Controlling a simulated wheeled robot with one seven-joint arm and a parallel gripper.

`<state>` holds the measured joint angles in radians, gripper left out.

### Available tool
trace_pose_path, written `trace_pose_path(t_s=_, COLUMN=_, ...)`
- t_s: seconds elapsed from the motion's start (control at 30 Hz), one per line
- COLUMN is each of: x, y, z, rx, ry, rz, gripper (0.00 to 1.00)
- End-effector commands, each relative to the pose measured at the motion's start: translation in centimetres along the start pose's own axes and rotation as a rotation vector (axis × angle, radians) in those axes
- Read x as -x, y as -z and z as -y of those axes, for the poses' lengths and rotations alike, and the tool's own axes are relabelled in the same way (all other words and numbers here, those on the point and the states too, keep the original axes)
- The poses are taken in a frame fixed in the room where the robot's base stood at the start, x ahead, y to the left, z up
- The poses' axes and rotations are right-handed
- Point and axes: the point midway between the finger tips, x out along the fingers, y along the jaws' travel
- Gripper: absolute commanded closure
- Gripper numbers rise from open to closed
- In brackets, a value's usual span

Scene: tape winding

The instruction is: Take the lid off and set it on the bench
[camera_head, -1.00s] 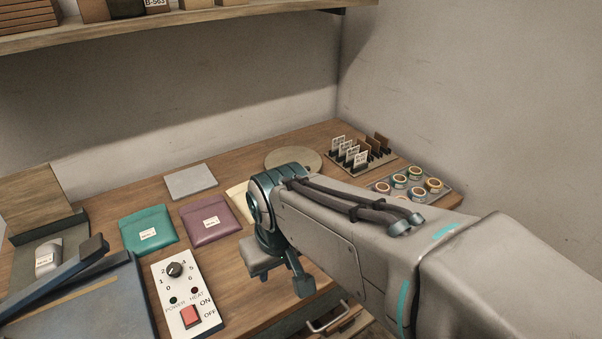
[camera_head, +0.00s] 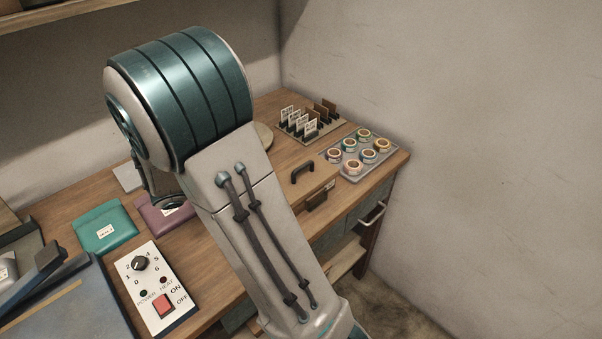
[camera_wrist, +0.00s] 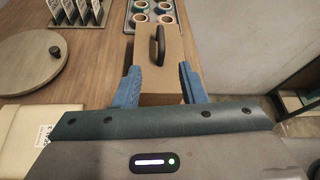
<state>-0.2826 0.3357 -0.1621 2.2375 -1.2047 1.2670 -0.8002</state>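A light brown wooden box (camera_head: 325,192) sits at the right part of the bench (camera_head: 265,108). Its lid (camera_head: 283,184) is on and carries a dark arched handle (camera_head: 302,171). In the wrist view the lid (camera_wrist: 172,68) and the handle (camera_wrist: 158,45) lie straight ahead, beyond my fingertips. My gripper (camera_wrist: 159,70) is open and empty, with one blue finger on each side of the box in the picture. I cannot tell how high the fingers are above it. In the head view my arm hides my gripper.
A tray of tape rolls (camera_head: 360,152) and a rack of cards (camera_head: 312,122) stand behind the box. A round board (camera_wrist: 30,60) lies to its left. A control panel (camera_head: 153,285) and green pouch (camera_head: 106,228) are farther left. A wall stands at right.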

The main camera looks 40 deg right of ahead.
Motion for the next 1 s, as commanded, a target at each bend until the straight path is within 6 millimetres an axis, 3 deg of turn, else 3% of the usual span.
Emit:
trace_pose_path(t_s=0.17, x=-2.2, y=-0.2, z=-0.3, rx=0.026, ry=-0.001, rz=0.02, gripper=0.63)
trace_pose_path(t_s=0.4, x=-6.8, y=-0.2, z=-0.2, rx=0.023, ry=0.0, rz=0.017, gripper=0.63)
trace_pose_path(t_s=0.67, x=-8.9, y=-0.1, z=-0.2, rx=0.022, ry=-0.004, rz=0.016, gripper=0.63)
trace_pose_path(t_s=1.0, x=-13.4, y=0.1, z=0.2, rx=0.02, ry=-0.003, rz=0.016, gripper=0.63)
